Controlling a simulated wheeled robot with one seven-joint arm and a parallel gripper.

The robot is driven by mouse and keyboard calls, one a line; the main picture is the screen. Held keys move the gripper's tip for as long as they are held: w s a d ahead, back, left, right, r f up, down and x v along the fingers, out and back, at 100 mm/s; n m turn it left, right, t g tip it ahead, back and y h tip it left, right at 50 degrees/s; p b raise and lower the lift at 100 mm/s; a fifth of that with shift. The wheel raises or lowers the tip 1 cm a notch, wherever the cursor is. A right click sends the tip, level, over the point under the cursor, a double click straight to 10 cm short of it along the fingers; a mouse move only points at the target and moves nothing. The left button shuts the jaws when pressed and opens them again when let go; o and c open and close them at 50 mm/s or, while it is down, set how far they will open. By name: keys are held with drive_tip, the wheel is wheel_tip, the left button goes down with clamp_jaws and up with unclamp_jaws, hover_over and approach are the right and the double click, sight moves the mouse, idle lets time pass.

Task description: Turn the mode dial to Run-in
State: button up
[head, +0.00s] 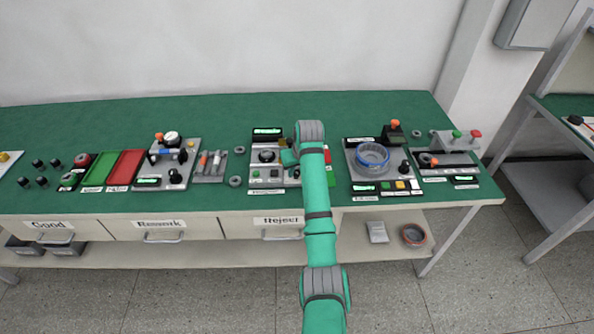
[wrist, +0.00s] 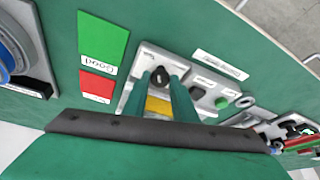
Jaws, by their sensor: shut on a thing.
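The mode dial (wrist: 161,76) is a black knob on a light grey panel, in the upper middle of the wrist view. My gripper (wrist: 164,80) reaches down to it with two green fingers, one on each side, and is shut on the knob. The dial's position marks and pointer are too small or hidden to read. In the head view, my gripper (head: 289,158) is over the middle station (head: 256,181) on the green bench, and my arm covers its right part. I cannot make out the dial there.
A yellow part (wrist: 158,105) shows between my fingers. A green plate (wrist: 102,40) and a red plate (wrist: 97,86) lie left of the panel in the wrist view. In the head view, a station with a blue ring (head: 373,155) stands right of my arm, and others stand left.

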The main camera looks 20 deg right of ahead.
drive_tip(key=m, duration=0.1)
drive_tip(key=m+h, duration=0.1)
drive_tip(key=m, duration=0.2)
drive_tip(key=shift+a+h, duration=0.25)
drive_tip(key=shift+h, duration=0.05)
drive_tip(key=m+g+h, duration=0.1)
drive_tip(key=m, duration=0.2)
drive_tip(key=shift+w+a+m, duration=0.1)
drive_tip(key=shift+a+m, duration=0.05)
drive_tip(key=shift+m, duration=0.25)
drive_tip(key=m+g+h, duration=0.1)
drive_tip(key=m, duration=0.2)
drive_tip(key=shift+w+a+m, duration=0.1)
drive_tip(key=shift+m, duration=0.2)
drive_tip(key=shift+w+m+g+h, duration=0.1)
drive_tip(key=shift+m+g+h, duration=0.4)
drive_tip(key=shift+m, duration=1.2)
drive_tip(key=o, duration=1)
drive_tip(key=shift+o, duration=0.2)
drive_tip(key=v, duration=1.1)
drive_tip(key=shift+w, duration=0.25)
